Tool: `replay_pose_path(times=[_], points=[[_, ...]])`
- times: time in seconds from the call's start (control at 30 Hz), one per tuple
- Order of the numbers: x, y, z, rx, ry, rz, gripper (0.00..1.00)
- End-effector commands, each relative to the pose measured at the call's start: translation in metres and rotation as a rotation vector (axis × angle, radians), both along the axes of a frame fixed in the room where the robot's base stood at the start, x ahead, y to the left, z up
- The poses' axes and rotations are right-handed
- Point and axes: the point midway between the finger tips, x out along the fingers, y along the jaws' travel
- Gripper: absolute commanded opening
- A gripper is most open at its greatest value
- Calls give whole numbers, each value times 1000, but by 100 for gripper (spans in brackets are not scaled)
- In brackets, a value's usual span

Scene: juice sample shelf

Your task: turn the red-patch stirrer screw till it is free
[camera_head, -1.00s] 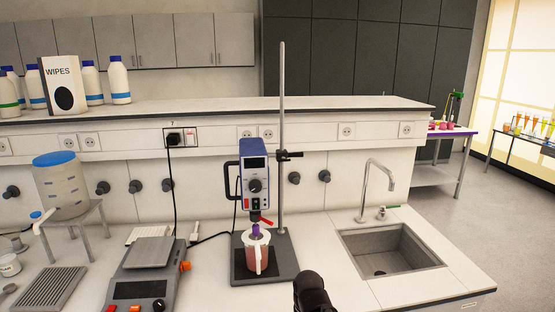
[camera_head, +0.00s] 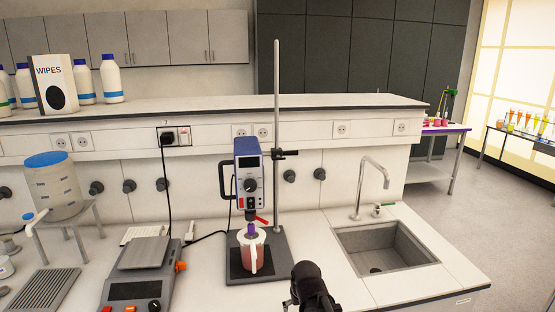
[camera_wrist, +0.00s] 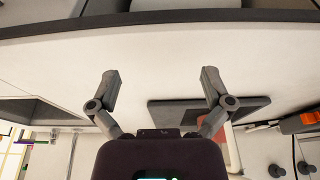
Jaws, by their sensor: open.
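The stirrer (camera_head: 250,178), a blue and white box with a dial, hangs on a stand rod (camera_head: 277,100) by a dark clamp (camera_head: 285,153) with a screw knob at its right. A small red part (camera_head: 261,220) shows below the stirrer head, above a jug (camera_head: 251,255) of reddish liquid with a purple top. I cannot tell which screw bears a red patch. My gripper (camera_wrist: 160,82) is open and empty, its two fingers wide apart over the white bench. In the head view it shows dark at the bottom, right of and nearer than the stand base (camera_head: 287,262).
A sink (camera_head: 385,250) with a tap (camera_head: 370,185) lies to the right. A balance (camera_head: 140,285) with an orange knob stands left of the stirrer. A raised shelf (camera_head: 340,103) with wall sockets runs behind. Bare bench lies between stand and sink.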

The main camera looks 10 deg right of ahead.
Motion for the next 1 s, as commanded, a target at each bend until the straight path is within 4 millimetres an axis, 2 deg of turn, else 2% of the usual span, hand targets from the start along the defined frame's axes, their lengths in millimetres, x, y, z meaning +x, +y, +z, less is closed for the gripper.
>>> replay_pose_path(times=[0.03,0.2,0.37,0.5,0.8,1.0], points=[[19,0,6,0,-60,0,100],[75,0,29,-2,-288,0,100],[123,0,58,-2,-505,1,100],[160,0,89,-3,-694,1,100],[221,1,165,-4,-1101,2,100],[244,1,219,-4,-1366,3,100]])
